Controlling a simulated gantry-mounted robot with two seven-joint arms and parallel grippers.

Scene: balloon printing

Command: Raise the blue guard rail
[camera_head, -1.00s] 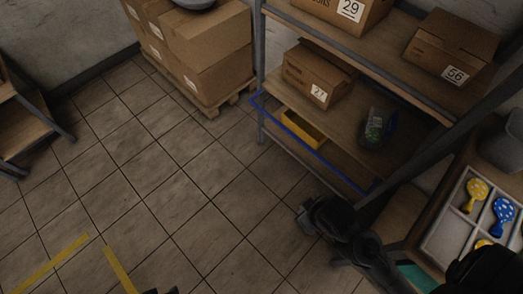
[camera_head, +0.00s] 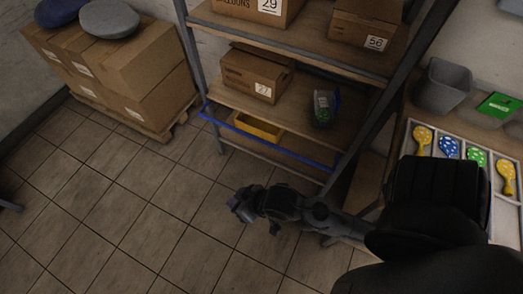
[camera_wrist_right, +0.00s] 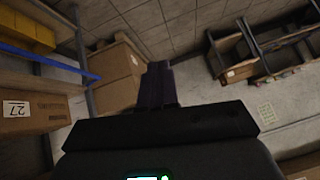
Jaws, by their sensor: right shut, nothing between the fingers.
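The blue guard rail (camera_head: 268,142) is a thin bar across the front of the shelf rack, at the level of the lower shelf. It slopes down to the right in the head view. It also shows at the upper left of the right wrist view (camera_wrist_right: 52,61). My right gripper (camera_head: 240,207) is shut and empty, out over the floor in front of the rack, below the rail in the picture and apart from it. Its closed fingers (camera_wrist_right: 157,84) show in the right wrist view, to the right of the rail. My left gripper is not in view.
The rack (camera_head: 300,50) holds cardboard boxes (camera_head: 250,75), a dark item (camera_head: 322,108) and a yellow bin (camera_head: 257,127). Stacked boxes (camera_head: 135,70) stand on a pallet at left. A table with balloon trays (camera_head: 436,150) is at right. The tiled floor (camera_head: 130,215) is clear.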

